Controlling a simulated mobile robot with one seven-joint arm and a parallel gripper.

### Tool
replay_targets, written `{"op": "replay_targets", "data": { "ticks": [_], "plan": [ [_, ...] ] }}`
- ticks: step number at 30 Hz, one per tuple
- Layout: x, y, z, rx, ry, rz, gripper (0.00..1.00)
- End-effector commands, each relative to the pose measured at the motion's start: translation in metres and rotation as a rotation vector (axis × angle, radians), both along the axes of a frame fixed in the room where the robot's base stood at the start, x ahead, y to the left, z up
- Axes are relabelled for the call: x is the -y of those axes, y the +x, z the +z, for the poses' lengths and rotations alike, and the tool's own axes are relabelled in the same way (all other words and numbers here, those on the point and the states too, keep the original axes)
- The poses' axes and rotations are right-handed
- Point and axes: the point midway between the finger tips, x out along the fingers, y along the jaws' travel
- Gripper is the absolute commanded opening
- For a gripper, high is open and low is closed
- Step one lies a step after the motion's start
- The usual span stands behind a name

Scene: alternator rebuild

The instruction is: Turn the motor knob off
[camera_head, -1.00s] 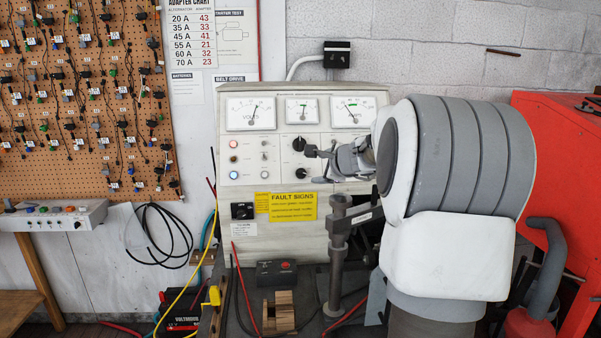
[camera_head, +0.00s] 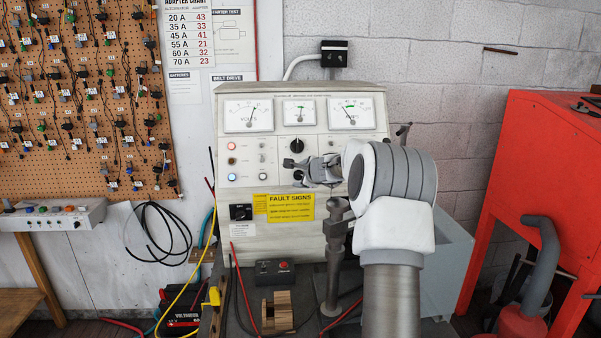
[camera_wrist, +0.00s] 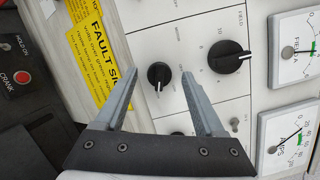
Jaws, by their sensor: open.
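The motor knob (camera_wrist: 160,76) is a small round black knob on the white test panel, with a light pointer mark toward the bottom of the wrist view. My gripper (camera_wrist: 159,73) is open, its two grey fingers reaching toward the panel with the knob showing between their tips. I cannot tell how much gap is left between the tips and the panel. In the head view my gripper (camera_head: 293,171) is in front of the lower part of the panel's middle section and largely hides this knob.
A larger black field knob (camera_wrist: 229,57) sits close beside the right finger. A yellow fault signs label (camera_head: 291,207) is below my gripper. A vertical metal post (camera_head: 335,250) stands under the wrist. A red cabinet (camera_head: 535,160) is at right.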

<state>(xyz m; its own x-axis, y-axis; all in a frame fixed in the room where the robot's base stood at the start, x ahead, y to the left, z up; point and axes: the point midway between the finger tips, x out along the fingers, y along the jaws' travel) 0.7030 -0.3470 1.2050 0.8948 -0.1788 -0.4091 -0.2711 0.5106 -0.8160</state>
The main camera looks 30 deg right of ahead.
Motion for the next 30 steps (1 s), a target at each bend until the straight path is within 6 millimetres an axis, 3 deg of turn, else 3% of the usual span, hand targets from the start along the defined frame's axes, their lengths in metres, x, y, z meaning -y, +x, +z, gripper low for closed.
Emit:
{"op": "replay_targets", "data": {
  "ticks": [11,23,30],
  "plan": [
    [0.0004,0.0037,-0.0021,0.0,0.0,0.0,0.71],
    [0.0004,0.0036,-0.002,0.001,0.0,0.001,0.0],
    [0.0003,0.0036,-0.0016,-0.003,-0.006,0.005,0.0]
  ]
}}
